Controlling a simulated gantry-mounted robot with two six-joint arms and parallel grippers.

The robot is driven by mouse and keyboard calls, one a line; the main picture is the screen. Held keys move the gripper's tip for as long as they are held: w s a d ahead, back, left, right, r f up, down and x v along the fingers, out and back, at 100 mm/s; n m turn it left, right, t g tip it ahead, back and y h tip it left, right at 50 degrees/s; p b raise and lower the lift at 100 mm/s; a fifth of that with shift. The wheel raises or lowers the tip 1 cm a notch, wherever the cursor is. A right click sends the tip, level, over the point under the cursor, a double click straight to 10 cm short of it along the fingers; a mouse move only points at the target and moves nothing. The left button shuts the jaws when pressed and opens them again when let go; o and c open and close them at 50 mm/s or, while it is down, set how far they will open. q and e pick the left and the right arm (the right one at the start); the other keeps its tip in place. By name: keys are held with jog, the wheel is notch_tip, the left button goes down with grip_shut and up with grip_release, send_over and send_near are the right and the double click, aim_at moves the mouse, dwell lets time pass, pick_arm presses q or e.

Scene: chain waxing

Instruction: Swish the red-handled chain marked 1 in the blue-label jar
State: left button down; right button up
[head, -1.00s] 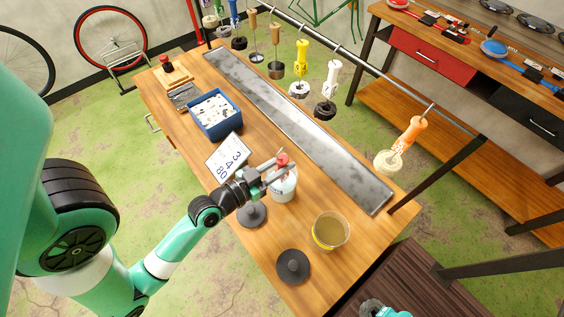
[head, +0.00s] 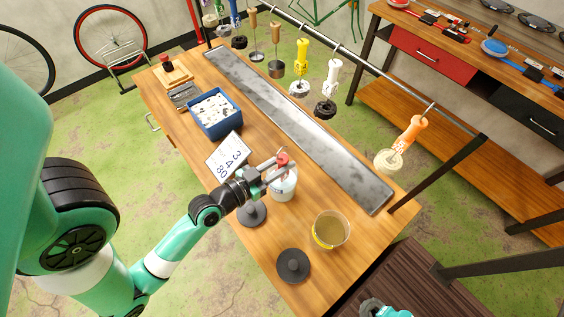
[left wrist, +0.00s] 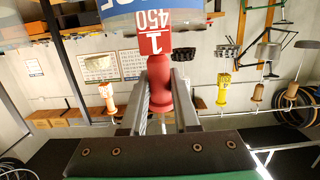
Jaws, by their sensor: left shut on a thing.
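My left gripper (head: 277,168) is shut on the red handle (head: 282,159) of the chain, directly above a pale jar (head: 284,188). In the left wrist view the same red handle (left wrist: 160,85) is upright between the fingers, with a red tag (left wrist: 154,32) reading 1 and 450. Behind the tag, at the top of that view, is a blue label (left wrist: 115,8). The chain below the handle is hidden by the jar and gripper, so I cannot tell how deep it hangs.
A yellow-label jar (head: 331,230) stands open to the right. A numbered card (head: 227,155), a blue bin (head: 216,114) and a long metal tray (head: 300,130) share the bench. Other handled chains (head: 333,80) hang from a rail behind.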

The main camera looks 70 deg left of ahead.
aim_at(279, 160)
pick_arm(q)
notch_tip(279, 160, up, 3)
jog(key=shift+r+p, duration=0.1)
jog(key=shift+p, duration=0.6)
notch_tip(279, 160, down, 5)
jog(key=b, duration=0.4)
jog(key=shift+r, duration=0.2)
notch_tip(279, 160, up, 15)
jog(key=p, duration=1.4)
jog(key=shift+r, duration=0.2)
jog(key=shift+f, duration=0.1)
pick_arm(e)
notch_tip(279, 160, up, 13)
